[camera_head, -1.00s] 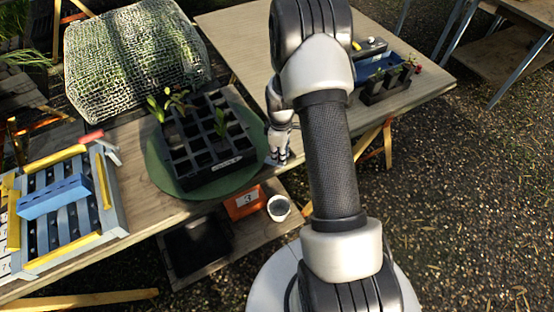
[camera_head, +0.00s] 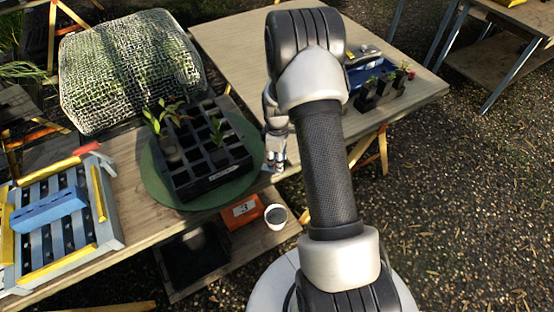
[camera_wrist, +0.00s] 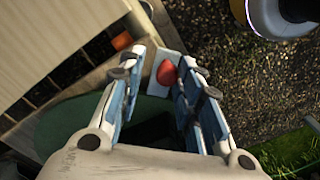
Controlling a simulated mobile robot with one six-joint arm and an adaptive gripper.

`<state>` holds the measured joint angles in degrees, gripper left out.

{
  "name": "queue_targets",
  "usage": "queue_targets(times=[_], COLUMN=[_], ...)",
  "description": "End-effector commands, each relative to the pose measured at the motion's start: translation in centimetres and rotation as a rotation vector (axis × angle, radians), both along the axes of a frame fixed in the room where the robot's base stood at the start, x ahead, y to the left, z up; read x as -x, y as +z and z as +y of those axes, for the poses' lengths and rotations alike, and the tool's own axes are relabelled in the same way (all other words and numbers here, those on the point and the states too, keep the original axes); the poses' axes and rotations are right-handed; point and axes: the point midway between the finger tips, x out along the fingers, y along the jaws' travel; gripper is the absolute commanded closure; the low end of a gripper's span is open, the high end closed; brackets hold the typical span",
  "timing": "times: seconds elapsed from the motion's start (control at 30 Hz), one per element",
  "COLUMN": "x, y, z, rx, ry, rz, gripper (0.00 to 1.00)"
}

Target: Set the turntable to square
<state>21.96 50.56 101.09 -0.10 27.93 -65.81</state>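The turntable (camera_head: 158,190) is a dark green disc on the wooden table, left of my arm. It also shows at the lower left in the wrist view (camera_wrist: 62,128). A black cell tray (camera_head: 222,176) with a few seedlings sits on it; I cannot tell its exact angle to the table edge. My gripper (camera_head: 275,166) is at the disc's right edge, pointing down. In the wrist view my gripper (camera_wrist: 168,66) is open, with a red knob (camera_wrist: 167,73) on a pale plate between the fingertips. Gaps show on both sides of the knob.
A slatted rack with a blue bar (camera_head: 48,207) is at the left. A mesh-covered mound (camera_head: 130,72) stands behind. An orange box marked 3 (camera_head: 240,211) and a white cup (camera_head: 276,216) are on a lower shelf. Small black pots (camera_head: 375,93) stand at the table's right.

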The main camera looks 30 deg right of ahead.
Motion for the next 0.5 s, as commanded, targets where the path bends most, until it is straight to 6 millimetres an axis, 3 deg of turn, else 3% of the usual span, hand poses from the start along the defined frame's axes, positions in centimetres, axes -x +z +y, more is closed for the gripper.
queue_targets(times=[0.37,0.5], x=[0.1,0.1], y=[0.0,1.2], z=[0.1,0.1], rx=[-0.003,-0.002], ry=[-0.001,-0.001], rz=[0.004,0.002], gripper=[0.61,0.61])
